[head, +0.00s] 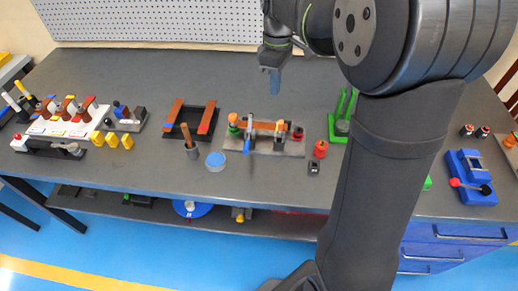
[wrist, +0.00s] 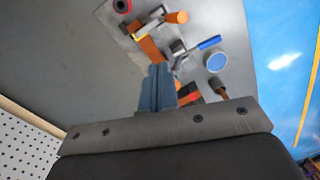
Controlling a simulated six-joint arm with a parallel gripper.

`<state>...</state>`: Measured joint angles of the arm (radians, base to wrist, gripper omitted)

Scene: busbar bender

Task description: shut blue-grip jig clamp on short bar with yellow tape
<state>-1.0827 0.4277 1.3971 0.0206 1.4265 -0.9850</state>
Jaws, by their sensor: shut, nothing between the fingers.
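The jig (head: 290,150) is a grey plate near the middle of the bench. A copper-coloured bar (head: 262,125) lies across it; the bar also shows in the wrist view (wrist: 150,48). A small yellow mark (wrist: 138,37) shows at the bar in the wrist view. The blue-grip clamp (head: 247,146) has its handle sticking out past the jig's front edge; the blue grip also shows in the wrist view (wrist: 209,43). An orange grip (wrist: 176,17) belongs to another clamp. My gripper (head: 273,82) is shut and empty, above and behind the jig, touching nothing.
A blue round tub (head: 215,161) and a wooden-handled tool (head: 187,136) stand left of the jig. A red canister (head: 320,149) and a green stand (head: 343,118) are to its right. A rack with copper bars (head: 206,117) lies further left. Bench behind the jig is clear.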

